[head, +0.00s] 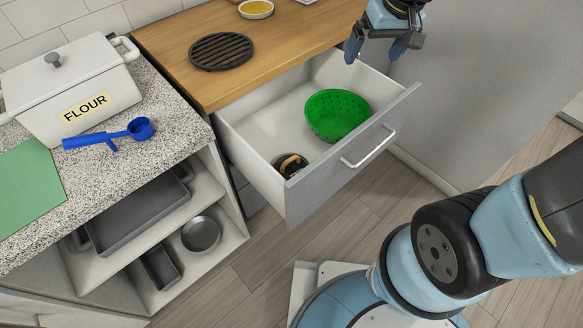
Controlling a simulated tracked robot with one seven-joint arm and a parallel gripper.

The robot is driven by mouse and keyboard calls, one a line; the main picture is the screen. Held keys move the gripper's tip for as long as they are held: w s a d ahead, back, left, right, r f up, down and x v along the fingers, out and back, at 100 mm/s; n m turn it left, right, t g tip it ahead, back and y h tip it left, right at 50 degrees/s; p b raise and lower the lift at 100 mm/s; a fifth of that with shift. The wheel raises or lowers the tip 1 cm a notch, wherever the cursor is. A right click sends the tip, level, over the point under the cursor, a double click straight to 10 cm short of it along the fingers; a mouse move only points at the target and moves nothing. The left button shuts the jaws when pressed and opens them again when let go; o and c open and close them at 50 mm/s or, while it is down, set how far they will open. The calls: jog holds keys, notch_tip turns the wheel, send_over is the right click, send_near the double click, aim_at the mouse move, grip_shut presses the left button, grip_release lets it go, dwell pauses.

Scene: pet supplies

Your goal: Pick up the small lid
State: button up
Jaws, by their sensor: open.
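A small round dark object with a tan top (290,163) lies in the front left corner of the open drawer (262,118). It may be the small lid, but the drawer front partly hides it and I cannot tell for sure. My gripper (376,50) is at the top of the head view, above the back right end of the drawer. Its fingers are apart and point down, with nothing visible between them. It is well up and to the right of the dark object.
A green perforated bowl (338,115) sits in the drawer. On the stone counter are a flour box (85,85), a blue scoop (139,129) and a green board (25,188).

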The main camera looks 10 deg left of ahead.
jog(key=w+a+f+n+g, duration=0.1)
jog(key=a+f+n+g, duration=0.1)
jog(key=a+f, duration=0.85)
jog(key=n+h, duration=0.2)
jog(key=n, duration=0.1)
send_over(290, 159)
notch_tip(290, 159, down, 16)
jog(key=shift+g, duration=0.3)
jog(key=shift+w+f, duration=0.1)
jog(key=shift+f, duration=6.6)
jog(key=shift+c, duration=0.2)
jog(key=c, duration=1)
jog(key=shift+r, duration=0.15)
